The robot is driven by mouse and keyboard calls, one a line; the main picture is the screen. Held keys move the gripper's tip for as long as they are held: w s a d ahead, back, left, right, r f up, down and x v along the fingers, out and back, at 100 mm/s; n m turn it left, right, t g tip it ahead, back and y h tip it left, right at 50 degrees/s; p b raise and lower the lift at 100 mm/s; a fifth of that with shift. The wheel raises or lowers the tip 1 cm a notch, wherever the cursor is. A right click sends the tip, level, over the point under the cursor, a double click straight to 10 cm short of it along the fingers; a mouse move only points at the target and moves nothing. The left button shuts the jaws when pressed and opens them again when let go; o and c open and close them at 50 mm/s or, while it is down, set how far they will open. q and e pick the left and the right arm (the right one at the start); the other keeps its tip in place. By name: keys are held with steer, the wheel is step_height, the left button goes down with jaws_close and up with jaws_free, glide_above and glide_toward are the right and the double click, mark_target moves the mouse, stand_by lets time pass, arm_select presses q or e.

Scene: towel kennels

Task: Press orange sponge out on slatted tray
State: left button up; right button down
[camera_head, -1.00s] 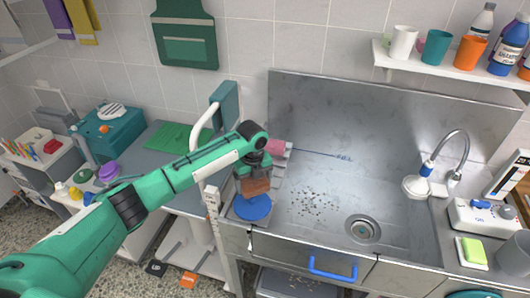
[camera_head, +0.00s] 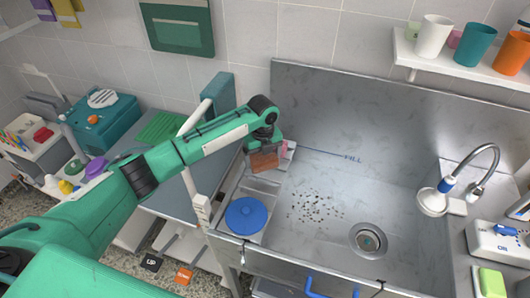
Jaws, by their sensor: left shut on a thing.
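My left gripper (camera_head: 264,148) points down and is shut on an orange-brown sponge (camera_head: 264,162). The sponge is at the back of the narrow metal tray (camera_head: 262,186) on the left of the sink. I cannot tell whether it touches the tray or hangs just above it. The tray's slats are hard to make out. A blue round lid-like thing (camera_head: 246,215) lies at the tray's front, apart from the sponge. My right gripper is not in view.
The steel sink (camera_head: 330,170) has dark crumbs (camera_head: 315,206) and a drain (camera_head: 368,240). A pink thing (camera_head: 286,149) is close to the right of the gripper.

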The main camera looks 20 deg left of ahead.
mark_target(263, 178)
arm_select(q)
steer(key=shift+s+f+b, duration=0.2)
steer(key=shift+f+b, duration=0.35)
steer(key=shift+s+f+b, duration=0.15)
steer(key=shift+f+b, duration=0.35)
steer(key=shift+f, duration=0.05)
steer(key=shift+w+f+b, duration=0.25)
steer(key=shift+f+b, duration=0.5)
steer(key=shift+f, duration=0.3)
steer(key=shift+s+f+b, duration=0.15)
steer(key=shift+f+b, duration=0.4)
steer(key=shift+b, duration=0.1)
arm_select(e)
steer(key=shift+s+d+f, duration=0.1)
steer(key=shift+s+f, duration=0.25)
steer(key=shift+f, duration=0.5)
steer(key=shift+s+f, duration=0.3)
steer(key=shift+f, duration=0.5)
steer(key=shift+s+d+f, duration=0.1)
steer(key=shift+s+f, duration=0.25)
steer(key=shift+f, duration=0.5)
arm_select(q)
steer(key=shift+f, duration=0.3)
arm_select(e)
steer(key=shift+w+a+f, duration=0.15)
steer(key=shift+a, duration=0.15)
arm_select(q)
steer(key=shift+f, duration=0.25)
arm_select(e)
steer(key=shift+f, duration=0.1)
